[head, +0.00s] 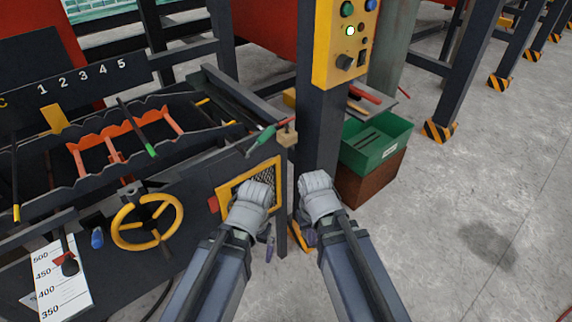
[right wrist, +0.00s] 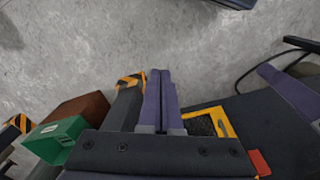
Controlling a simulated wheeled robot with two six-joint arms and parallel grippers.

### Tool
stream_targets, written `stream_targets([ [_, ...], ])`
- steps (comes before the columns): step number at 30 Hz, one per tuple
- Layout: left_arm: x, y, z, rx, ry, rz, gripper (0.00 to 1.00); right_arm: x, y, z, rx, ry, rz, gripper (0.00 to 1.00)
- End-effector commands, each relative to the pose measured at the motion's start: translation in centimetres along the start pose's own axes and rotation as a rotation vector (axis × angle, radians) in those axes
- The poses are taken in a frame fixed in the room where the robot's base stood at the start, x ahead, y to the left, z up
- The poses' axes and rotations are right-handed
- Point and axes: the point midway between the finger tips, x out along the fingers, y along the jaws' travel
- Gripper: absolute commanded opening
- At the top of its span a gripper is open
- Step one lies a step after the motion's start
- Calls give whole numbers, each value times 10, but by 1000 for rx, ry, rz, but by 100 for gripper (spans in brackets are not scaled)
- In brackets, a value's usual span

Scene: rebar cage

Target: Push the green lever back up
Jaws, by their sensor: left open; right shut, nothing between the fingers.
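A lever with a green grip (head: 262,139) sticks out at the right end of the machine's top, beside a small brass-coloured block. A second lever, a dark rod with a green tip (head: 151,150), slants down over the orange notched rack. My left gripper (head: 269,248) points down in front of the yellow-framed mesh panel, below the green grip and apart from it; its jaws are open and mostly hidden by the wrist. My right gripper (head: 308,237) points down beside the dark post, also apart from both levers. In the right wrist view its purple fingers (right wrist: 160,98) are shut and empty.
A yellow handwheel (head: 147,222) is on the machine's front. A control box (head: 345,40) with buttons is on the dark post (head: 316,130). A green bin (head: 376,142) on a brown box stands right of the post. Open concrete floor (head: 470,200) lies to the right.

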Motion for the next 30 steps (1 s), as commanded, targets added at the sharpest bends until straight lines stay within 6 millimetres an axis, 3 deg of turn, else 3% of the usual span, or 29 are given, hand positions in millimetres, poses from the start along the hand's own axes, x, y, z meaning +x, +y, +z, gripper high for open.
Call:
stream_targets([
  [1, 28, 3, -2, 0, 0, 0, 100, 28, 2, -2, 11, 4, -5, 0],
  [13, 130, 12, -8, 3, 1, -2, 100, 132, 12, -14, 105, 39, -79, 0],
  [21, 200, 19, -12, 5, 2, -2, 100, 198, 7, -29, 207, 78, -204, 0],
  [27, 251, 24, -15, 7, 2, -3, 100, 235, -14, -53, 347, 124, -420, 0],
  [30, 265, 25, -16, 8, 2, -3, 100, 230, -32, -73, 453, 149, -607, 0],
])
